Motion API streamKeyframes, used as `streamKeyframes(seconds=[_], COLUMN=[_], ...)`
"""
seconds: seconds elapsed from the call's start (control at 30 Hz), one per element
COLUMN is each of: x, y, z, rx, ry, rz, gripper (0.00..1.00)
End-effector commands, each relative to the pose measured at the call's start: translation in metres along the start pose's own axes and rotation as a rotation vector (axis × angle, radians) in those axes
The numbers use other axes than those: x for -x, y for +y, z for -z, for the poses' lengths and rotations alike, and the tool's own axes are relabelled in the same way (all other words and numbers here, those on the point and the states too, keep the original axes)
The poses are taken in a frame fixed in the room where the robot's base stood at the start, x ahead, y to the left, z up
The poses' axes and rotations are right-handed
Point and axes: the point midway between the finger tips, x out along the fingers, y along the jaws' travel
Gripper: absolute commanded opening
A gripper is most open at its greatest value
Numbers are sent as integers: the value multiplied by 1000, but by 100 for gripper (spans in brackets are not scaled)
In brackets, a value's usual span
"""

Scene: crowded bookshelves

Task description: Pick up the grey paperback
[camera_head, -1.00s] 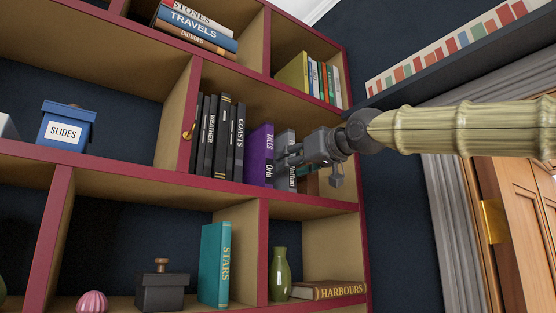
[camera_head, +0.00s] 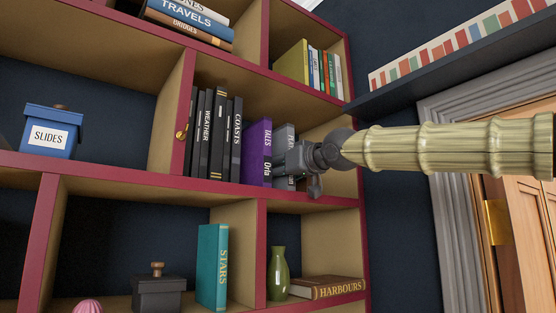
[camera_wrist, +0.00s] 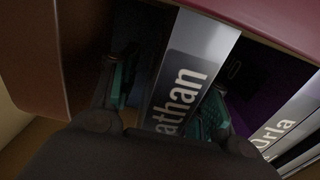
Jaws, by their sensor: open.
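The grey paperback (camera_head: 289,138) stands upright in the middle shelf compartment, just right of the purple book (camera_head: 257,150). In the wrist view its grey spine (camera_wrist: 190,75) shows the letters "athan". My gripper (camera_head: 284,162) is at this spine and hides its lower part in the head view. In the wrist view my open gripper (camera_wrist: 163,98) has one dark, teal-padded finger on each side of the spine. The right finger lies between the grey spine and the purple book (camera_wrist: 270,95). I cannot tell whether either finger touches the book.
Black books (camera_head: 218,135) stand left of the purple book. In the wrist view a brown book (camera_wrist: 35,60) is close to the left finger. The red shelf edge (camera_head: 230,187) runs below. A green vase (camera_head: 278,273) and a brown HARBOURS book (camera_head: 327,288) occupy the compartment underneath.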

Motion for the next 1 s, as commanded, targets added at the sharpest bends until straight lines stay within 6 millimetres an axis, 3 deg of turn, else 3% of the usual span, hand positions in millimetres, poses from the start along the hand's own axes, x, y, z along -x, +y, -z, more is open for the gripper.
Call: streamKeyframes(seconds=[0.1,0.33,0.83,1.0], x=[0,0,3,4], y=[0,0,0,-1], z=[-1,-1,3,24], rx=[0,0,-1,0], ry=[-1,-1,2,2], rz=[0,0,0,0], gripper=[43,1,0,0])
